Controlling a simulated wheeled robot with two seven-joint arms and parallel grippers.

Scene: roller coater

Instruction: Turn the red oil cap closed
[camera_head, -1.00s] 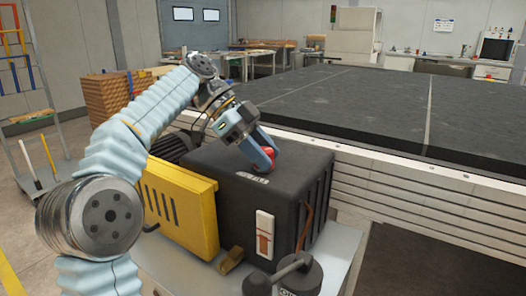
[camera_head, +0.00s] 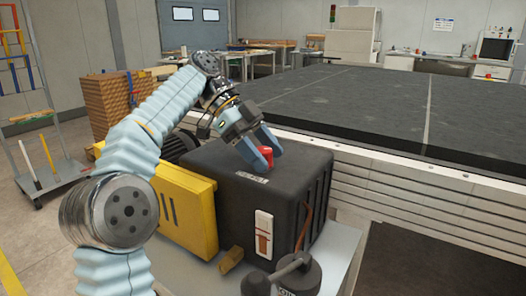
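The red oil cap (camera_head: 267,152) sits on top of the dark grey box-shaped unit (camera_head: 290,165), close to a small label plate. My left gripper (camera_head: 268,158) reaches down from above, with one blue-grey finger at the cap's left and the other behind it at the right. The fingers are spread, and the cap shows between them. Whether either finger touches the cap is hard to tell. My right gripper is out of view.
A yellow guard (camera_head: 185,208) stands at the unit's left. A dark can-like part with a handle (camera_head: 290,278) stands in front. A long dark roller bed (camera_head: 380,100) lies behind. A ladder-like rack (camera_head: 30,110) stands at far left.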

